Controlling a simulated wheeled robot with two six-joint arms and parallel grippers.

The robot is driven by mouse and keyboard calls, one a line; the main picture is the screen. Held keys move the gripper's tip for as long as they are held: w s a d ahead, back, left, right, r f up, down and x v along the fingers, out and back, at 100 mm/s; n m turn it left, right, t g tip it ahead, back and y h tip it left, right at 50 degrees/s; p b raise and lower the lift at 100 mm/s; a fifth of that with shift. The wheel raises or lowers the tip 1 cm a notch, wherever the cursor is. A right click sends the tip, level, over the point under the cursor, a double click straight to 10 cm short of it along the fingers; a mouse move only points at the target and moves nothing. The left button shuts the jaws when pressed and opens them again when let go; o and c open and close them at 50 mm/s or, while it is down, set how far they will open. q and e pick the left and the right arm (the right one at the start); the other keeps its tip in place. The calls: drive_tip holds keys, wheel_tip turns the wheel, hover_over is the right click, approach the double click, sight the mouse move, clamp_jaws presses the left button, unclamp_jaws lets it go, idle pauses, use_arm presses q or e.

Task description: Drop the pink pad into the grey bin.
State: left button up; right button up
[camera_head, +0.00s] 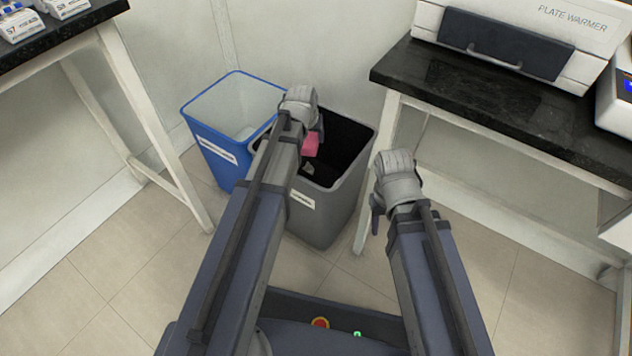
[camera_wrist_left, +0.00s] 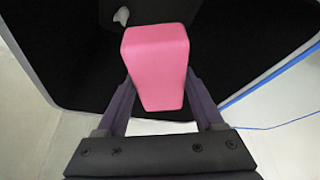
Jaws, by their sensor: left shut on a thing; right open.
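The pink pad (camera_head: 310,144) is a small block held over the opening of the grey bin (camera_head: 334,220). My left gripper (camera_head: 312,132) is shut on the pad. In the left wrist view the pad (camera_wrist_left: 157,62) sits between the two fingers of my left gripper (camera_wrist_left: 160,95), with the dark inside of the grey bin (camera_wrist_left: 236,112) behind it. My right gripper (camera_head: 376,215) is open and empty, to the right of the grey bin, near the white table leg. My left arm hides part of the bin's left side.
A blue bin (camera_head: 205,150) stands against the grey bin's left side. A small pale scrap (camera_head: 308,168) shows inside the grey bin. A black-topped bench (camera_head: 480,90) with a plate warmer (camera_head: 520,40) is at the right; another bench (camera_head: 60,40) is at the left.

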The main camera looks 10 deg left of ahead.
use_arm(q)
drive_tip(key=o, duration=1.2)
drive_tip(key=p+v, duration=0.7)
drive_tip(key=v, duration=0.1)
drive_tip(key=shift+f, duration=0.1)
